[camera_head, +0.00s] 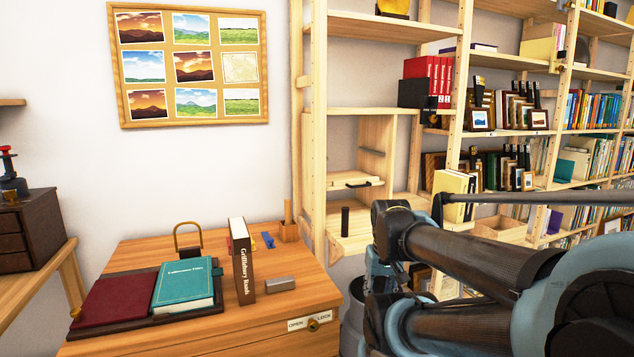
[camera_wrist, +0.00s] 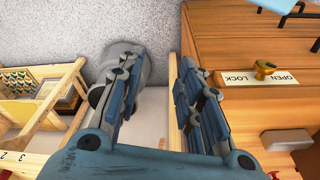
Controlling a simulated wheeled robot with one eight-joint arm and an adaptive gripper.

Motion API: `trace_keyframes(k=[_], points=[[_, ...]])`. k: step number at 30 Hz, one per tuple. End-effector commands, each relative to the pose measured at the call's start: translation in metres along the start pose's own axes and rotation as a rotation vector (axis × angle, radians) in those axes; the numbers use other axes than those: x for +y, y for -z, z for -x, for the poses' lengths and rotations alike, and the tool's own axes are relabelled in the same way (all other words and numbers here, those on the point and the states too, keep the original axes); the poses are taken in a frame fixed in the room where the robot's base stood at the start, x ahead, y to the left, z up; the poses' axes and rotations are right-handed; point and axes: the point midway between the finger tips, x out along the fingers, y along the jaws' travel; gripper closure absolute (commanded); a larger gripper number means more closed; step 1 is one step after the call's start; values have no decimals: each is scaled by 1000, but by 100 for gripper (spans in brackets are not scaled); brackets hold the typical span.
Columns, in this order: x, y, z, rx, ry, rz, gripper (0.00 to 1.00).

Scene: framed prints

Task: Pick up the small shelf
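No separate object is clearly identifiable as the small shelf. The closest match is a pale wooden shelf board (camera_head: 350,181) with a black handle, set inside the tall bookcase in the head view. My gripper (camera_wrist: 160,65) is open in the wrist view, with its two blue-grey fingers apart and nothing held between them. It points down past the side of the wooden desk (camera_wrist: 245,110). In the head view my arm hides most of the gripper, which is low beside the desk and below the bookcase's lower ledge, apart from the board.
The desk top holds a brown upright book (camera_head: 242,262), a teal book (camera_head: 183,286) and a dark red book (camera_head: 117,302). A grey bin (camera_head: 353,325) stands between desk and bookcase. A dark drawer box (camera_head: 28,228) stands at the left. Bookcases fill the right.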

Motion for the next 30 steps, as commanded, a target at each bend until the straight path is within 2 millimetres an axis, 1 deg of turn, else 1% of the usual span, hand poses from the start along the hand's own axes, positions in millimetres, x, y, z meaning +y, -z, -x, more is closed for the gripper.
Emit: trace_keyframes(k=[11,12,14,15,17,20,23,26,30], points=[[0,0,0,0,0,0,67],[0,0,0,0,0,0,64],[0,-2,2,3,1,-1,51],[-1,-6,6,9,4,-4,48],[-3,-5,8,9,16,-14,48],[-12,5,12,0,57,-41,48],[-23,21,20,-12,124,-88,48],[-33,41,28,-21,205,-143,48],[-44,73,40,-29,323,-217,48]])
